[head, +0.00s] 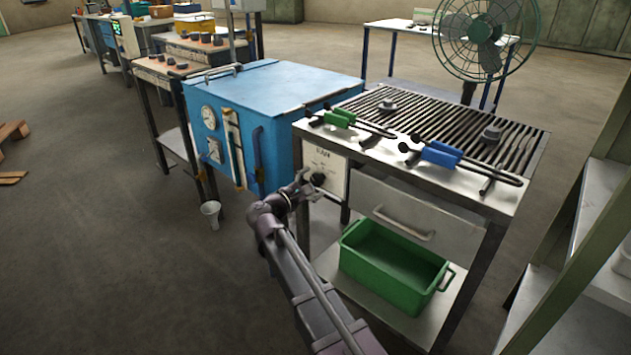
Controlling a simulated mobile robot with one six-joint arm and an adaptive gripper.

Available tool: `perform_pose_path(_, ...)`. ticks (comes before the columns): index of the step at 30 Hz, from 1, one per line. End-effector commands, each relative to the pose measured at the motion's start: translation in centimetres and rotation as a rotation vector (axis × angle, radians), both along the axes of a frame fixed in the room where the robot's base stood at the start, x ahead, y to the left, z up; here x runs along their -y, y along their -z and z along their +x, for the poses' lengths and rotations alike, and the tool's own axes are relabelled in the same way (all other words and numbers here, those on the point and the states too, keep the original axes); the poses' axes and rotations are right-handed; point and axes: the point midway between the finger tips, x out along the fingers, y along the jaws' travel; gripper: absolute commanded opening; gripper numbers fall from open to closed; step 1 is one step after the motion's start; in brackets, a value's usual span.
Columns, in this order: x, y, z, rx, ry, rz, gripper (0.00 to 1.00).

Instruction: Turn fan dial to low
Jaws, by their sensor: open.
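The fan dial (318,179) is a small dark round knob on a white panel (334,166) marked FAN. The panel is on the near left side of the steel grate table. My gripper (306,184) is open, just left of the dial and very close to it. I cannot tell whether the fingers touch the knob. The dial's pointer setting is too small to read. A green caged fan (486,38) stands behind the table.
A blue furnace box (285,85) with gauges is left of the panel. A green bin (375,288) sits on the lower shelf. The left floor is mostly clear.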

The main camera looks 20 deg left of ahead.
Motion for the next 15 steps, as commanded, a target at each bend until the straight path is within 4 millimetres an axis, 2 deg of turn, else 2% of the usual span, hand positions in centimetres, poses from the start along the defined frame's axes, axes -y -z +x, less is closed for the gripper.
perform_pose_path(6, 0.46, 0.00, 1.07, 0.000, 0.001, 0.000, 0.92)
perform_pose_path(15, 0.44, 0.00, 1.10, 0.000, 0.000, 0.000, 0.92)
